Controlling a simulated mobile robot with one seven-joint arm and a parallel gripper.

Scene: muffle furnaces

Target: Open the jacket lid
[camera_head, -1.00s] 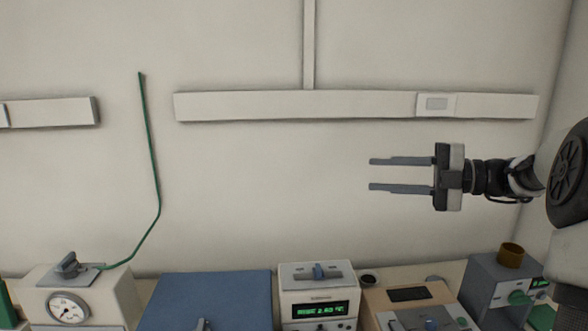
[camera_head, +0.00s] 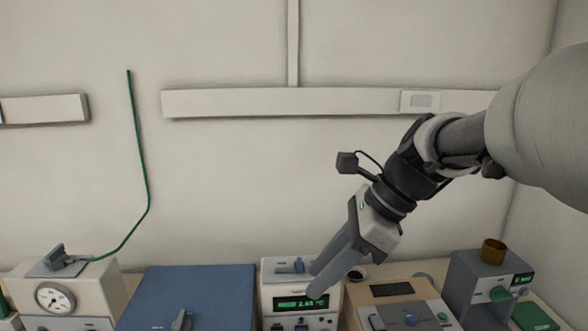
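A blue flat lid or cover (camera_head: 190,295) with a grey handle (camera_head: 182,320) at its front lies at the lower left of centre; it may be the jacket lid, and I cannot tell for sure. It looks closed. Its front side is cut off by the picture's bottom edge. My gripper (camera_head: 316,281) points down and to the left, right of the blue lid, in front of the instrument with the green display. Its two fingers overlap in this view, so the gap between them cannot be judged. Nothing shows held at their tips.
The display instrument (camera_head: 278,279) stands right of the blue lid. A beige unit with a dial (camera_head: 70,285) stands left, with a green cable (camera_head: 142,165) rising from it. Further right are a beige-grey device (camera_head: 405,313) and a grey box (camera_head: 490,272) with a brown cup (camera_head: 493,251).

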